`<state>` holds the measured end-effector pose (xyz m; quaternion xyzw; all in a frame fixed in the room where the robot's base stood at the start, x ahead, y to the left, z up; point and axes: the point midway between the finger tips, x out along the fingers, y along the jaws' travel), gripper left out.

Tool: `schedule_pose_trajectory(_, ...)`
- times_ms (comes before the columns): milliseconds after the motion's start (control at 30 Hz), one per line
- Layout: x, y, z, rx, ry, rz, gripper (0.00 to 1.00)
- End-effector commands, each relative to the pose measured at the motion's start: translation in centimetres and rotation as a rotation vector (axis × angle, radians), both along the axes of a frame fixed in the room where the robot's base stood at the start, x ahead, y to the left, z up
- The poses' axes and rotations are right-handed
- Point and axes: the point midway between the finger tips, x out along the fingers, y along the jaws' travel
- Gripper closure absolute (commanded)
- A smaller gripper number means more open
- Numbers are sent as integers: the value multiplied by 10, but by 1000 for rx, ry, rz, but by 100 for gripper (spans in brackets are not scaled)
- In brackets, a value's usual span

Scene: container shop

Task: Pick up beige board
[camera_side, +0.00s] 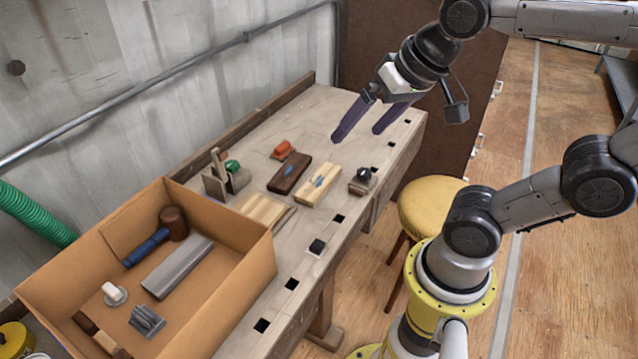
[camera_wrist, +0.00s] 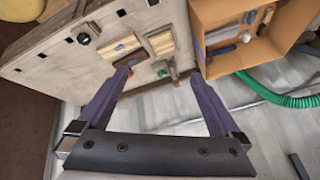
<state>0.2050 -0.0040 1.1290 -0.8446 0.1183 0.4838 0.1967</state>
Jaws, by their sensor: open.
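A beige board (camera_side: 312,193) with a blue mark on top lies flat on the workbench in the side view. It also shows in the wrist view (camera_wrist: 121,47), beyond the left finger's tip. A second pale wooden piece (camera_side: 262,209) lies closer to the cardboard box, and in the wrist view (camera_wrist: 160,42) it is right of the beige board. My gripper (camera_side: 358,134) is open and empty, raised above the bench toward its far end, apart from both pale pieces. Its purple fingers are spread wide in the wrist view (camera_wrist: 158,75).
A dark brown board (camera_side: 284,180) lies beside the beige board, with a red tool (camera_side: 283,150) behind it. A black-knobbed block (camera_side: 362,181) is right of it. A wooden tool with a green part (camera_side: 218,187) stands left. A cardboard box (camera_side: 255,279) holds several tools. A yellow stool (camera_side: 432,202) stands beside the bench.

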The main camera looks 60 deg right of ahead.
Motion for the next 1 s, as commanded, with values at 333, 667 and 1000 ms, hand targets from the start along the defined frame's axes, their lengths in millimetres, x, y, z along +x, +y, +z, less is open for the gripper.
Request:
schedule_pose_trajectory(333, 110, -46, -7, 204, 131, -530, 0)
schedule_pose_trajectory(667, 190, -130, -100, 294, 317, -948, 0)
schedule_pose_trajectory(1000, 184, -173, -178, 296, 471, -1062, 0)
